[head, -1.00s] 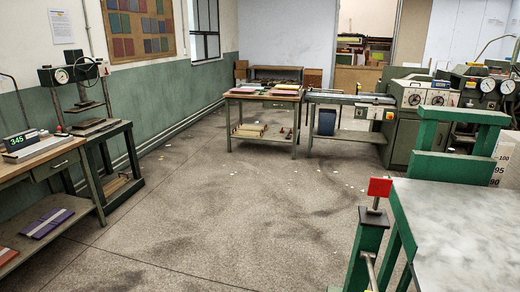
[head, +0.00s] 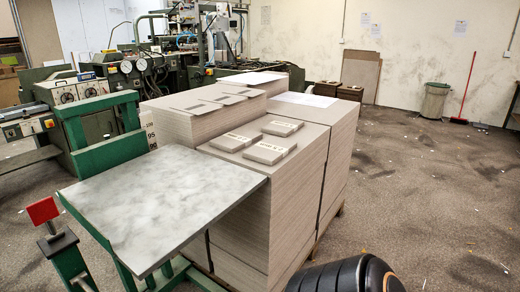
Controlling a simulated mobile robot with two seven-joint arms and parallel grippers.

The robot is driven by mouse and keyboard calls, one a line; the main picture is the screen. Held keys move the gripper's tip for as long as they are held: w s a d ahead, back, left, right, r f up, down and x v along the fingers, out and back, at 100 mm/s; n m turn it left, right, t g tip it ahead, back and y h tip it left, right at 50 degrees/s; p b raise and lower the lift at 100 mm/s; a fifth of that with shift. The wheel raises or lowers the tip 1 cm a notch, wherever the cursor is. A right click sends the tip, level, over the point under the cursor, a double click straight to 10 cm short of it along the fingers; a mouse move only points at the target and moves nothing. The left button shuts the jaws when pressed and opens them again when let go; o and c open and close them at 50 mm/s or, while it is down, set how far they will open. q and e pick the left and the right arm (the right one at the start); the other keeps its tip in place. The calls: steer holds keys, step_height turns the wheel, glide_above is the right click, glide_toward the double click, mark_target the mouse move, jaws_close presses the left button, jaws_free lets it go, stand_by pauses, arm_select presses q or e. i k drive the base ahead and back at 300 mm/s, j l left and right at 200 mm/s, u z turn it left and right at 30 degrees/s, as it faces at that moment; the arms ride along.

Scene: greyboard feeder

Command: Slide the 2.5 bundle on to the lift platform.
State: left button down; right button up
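Grey board bundles with small labels lie on tall stacks of greyboard (head: 275,215). In the front group, one bundle (head: 233,142) is at the left, one (head: 270,152) at the front and one (head: 283,128) at the back. The labels are too small to read, so I cannot tell which is the 2.5 bundle. What looks like the lift platform (head: 160,205) is a flat grey marbled top on a green frame, left of the stacks. Its right corner overlaps the near stack in the picture. Neither gripper is in view.
Flatter grey pieces (head: 192,108) lie on the stack behind. A red square plate (head: 42,211) stands on a green post at the left. Green machines with gauges (head: 135,65) fill the back left. The floor at right is open, with a bin (head: 434,101) by the wall.

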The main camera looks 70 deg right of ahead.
mark_target(271, 151)
steer(key=l+z, duration=0.1)
steer(key=z, duration=2.2)
